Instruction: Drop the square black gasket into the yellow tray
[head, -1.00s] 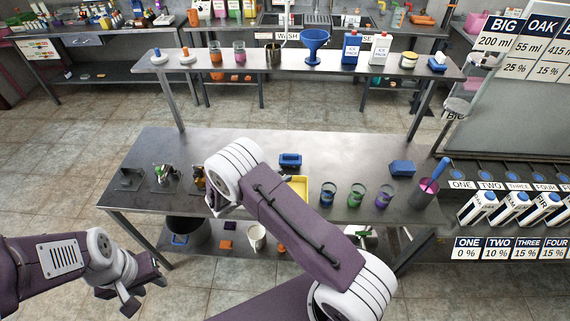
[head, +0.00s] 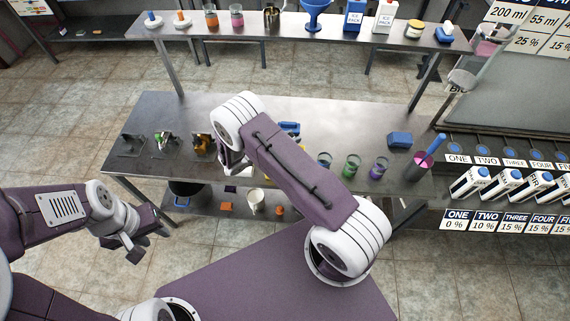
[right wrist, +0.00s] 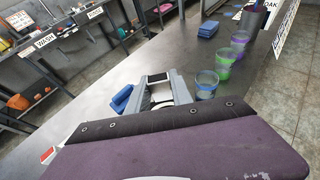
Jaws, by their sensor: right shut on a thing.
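My right gripper (right wrist: 160,88) is shut, low over the steel table in the right wrist view. A small dark piece (right wrist: 157,77) shows between its fingers, apparently the square black gasket; its full outline is not clear. In the head view my right forearm covers this gripper and what it holds.
Green, purple and blue-green cups (head: 351,166) stand right of my right arm. Small fixtures (head: 165,140) stand at the left end. The table's back (head: 340,112) is clear.

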